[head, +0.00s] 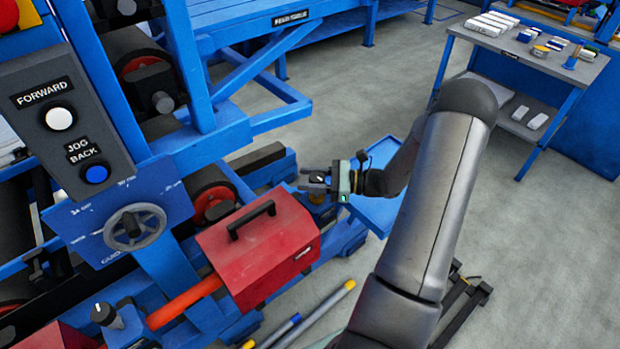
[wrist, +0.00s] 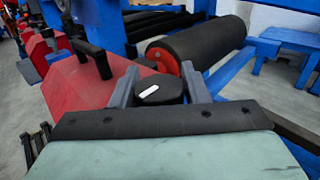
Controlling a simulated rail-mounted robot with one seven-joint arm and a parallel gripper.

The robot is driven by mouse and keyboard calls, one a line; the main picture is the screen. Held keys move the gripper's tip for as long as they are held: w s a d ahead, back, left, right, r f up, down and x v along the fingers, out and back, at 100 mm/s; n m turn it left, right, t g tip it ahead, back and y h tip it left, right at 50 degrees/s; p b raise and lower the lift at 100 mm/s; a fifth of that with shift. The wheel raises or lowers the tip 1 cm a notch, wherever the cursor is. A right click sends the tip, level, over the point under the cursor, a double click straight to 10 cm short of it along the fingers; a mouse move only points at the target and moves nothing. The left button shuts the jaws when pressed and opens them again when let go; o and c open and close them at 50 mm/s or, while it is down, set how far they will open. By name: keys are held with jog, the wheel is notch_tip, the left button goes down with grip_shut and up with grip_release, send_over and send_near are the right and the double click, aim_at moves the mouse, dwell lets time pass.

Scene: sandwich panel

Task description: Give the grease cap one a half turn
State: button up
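A round black cap with a white mark (wrist: 160,91) sits between the two grey fingers of my gripper (wrist: 159,72) in the wrist view. The fingers stand on its left and right sides, very close to it. I cannot tell whether they press on it. In the head view my gripper (head: 318,180) is beside the red box's far right corner, with the cap (head: 318,177) small between its fingers. A similar black knob with a white mark (head: 104,313) stands at the lower left of the head view. No label shows which one is grease cap one.
A red box with a black handle (head: 262,250) stands close to my gripper. A black roller with a red end (wrist: 200,55) lies beyond it in the wrist view. A control panel (head: 62,125) and handwheel (head: 135,227) are at left. A blue tray (head: 378,208) is below my arm.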

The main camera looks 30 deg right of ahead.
jog(key=shift+o, duration=1.1)
jog(key=b+v, duration=0.4)
jog(key=v, duration=1.3)
jog(key=shift+d, duration=0.2)
